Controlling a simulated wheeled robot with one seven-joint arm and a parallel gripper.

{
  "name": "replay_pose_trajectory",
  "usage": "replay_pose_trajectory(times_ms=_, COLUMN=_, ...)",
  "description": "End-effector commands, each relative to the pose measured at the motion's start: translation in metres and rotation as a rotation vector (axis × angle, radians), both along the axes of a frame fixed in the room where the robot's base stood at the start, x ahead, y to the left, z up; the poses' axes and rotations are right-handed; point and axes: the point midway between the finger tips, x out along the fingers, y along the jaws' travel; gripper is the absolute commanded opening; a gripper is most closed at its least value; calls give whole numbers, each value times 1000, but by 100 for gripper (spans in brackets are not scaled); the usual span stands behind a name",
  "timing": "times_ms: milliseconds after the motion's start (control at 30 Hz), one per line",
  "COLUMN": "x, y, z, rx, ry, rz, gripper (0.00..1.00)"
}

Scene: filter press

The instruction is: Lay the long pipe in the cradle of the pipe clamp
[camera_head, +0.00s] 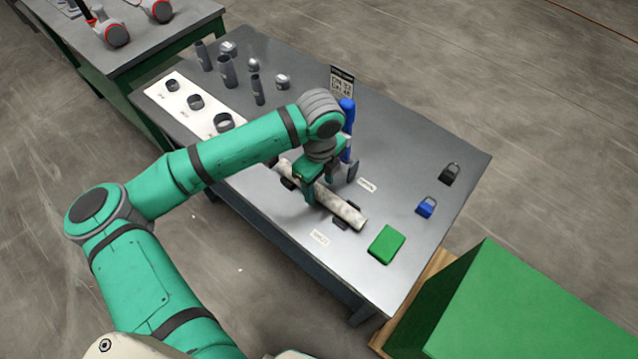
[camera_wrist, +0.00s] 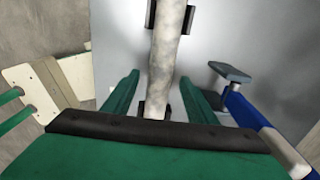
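The long pipe (camera_head: 348,212) is mottled whitish and lies along the near part of the grey table, across dark supports (camera_head: 340,223). It also shows in the wrist view (camera_wrist: 168,60). My gripper (camera_head: 321,185) is over the pipe's middle and points down. In the wrist view its two green fingers (camera_wrist: 159,100) stand on either side of the pipe, with gaps, so it is open. A blue upright (camera_head: 347,115) with a grey pad stands beside the gripper and looks like the pipe clamp; it shows at right in the wrist view (camera_wrist: 248,115). Its cradle cannot be made out clearly.
A green block (camera_head: 386,244), a blue padlock (camera_head: 427,207) and a black padlock (camera_head: 450,173) lie on the right. Several grey cylinders (camera_head: 227,70) and a white strip with rings (camera_head: 180,92) are at the back left. A large green box (camera_head: 510,310) stands beyond the right edge.

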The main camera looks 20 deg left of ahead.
Motion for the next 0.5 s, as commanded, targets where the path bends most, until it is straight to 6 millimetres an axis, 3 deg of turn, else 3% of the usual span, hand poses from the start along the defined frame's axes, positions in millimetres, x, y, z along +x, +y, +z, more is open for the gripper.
replay_pose_trajectory(times_ms=267, x=0, y=0, z=2, rx=0, ry=0, rz=0, gripper=52)
replay_pose_trajectory(times_ms=500, x=1, y=0, z=32, rx=1, ry=-3, rz=-1, gripper=52)
